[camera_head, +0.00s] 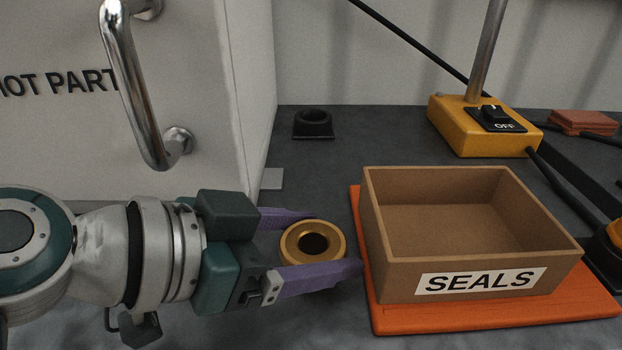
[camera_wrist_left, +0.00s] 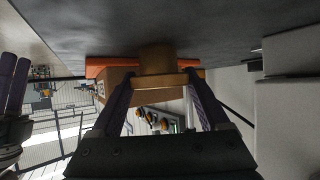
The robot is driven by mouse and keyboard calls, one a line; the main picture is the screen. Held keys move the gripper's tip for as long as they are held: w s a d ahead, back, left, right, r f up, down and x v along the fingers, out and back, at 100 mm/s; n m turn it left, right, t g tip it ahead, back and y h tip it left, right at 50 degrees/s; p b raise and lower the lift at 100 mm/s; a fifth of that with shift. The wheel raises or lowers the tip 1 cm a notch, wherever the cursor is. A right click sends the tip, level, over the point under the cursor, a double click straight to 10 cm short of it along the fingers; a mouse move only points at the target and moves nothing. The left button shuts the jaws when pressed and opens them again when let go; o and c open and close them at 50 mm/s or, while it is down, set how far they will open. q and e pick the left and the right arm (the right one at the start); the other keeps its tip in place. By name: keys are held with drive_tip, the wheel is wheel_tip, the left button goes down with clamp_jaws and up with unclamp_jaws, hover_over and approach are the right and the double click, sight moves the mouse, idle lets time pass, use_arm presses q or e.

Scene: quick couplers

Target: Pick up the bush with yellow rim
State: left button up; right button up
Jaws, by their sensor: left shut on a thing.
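The bush with the yellow rim (camera_head: 290,256) is a round brass-yellow ring with a dark bore, bore facing up in the head view. My left gripper (camera_head: 330,246) is shut on it, with a purple finger on each side. The bush also shows beyond the fingers in the left wrist view (camera_wrist_left: 157,56). Its underside is hidden, so I cannot tell whether it touches the table. Purple fingers at the left edge of the wrist view look like my right gripper (camera_wrist_left: 13,78); their opening is unclear.
A brown box labelled SEALS (camera_head: 480,281) stands on an orange mat (camera_head: 450,322) just right of my left gripper. A black ring-shaped part (camera_head: 313,125) lies behind. A white cabinet (camera_head: 200,100) with a metal handle (camera_head: 128,80) and a yellow switch base (camera_head: 455,127) stand farther back.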

use_arm(q)
drive_tip(key=c, duration=0.7)
drive_tip(key=shift+r, duration=0.1)
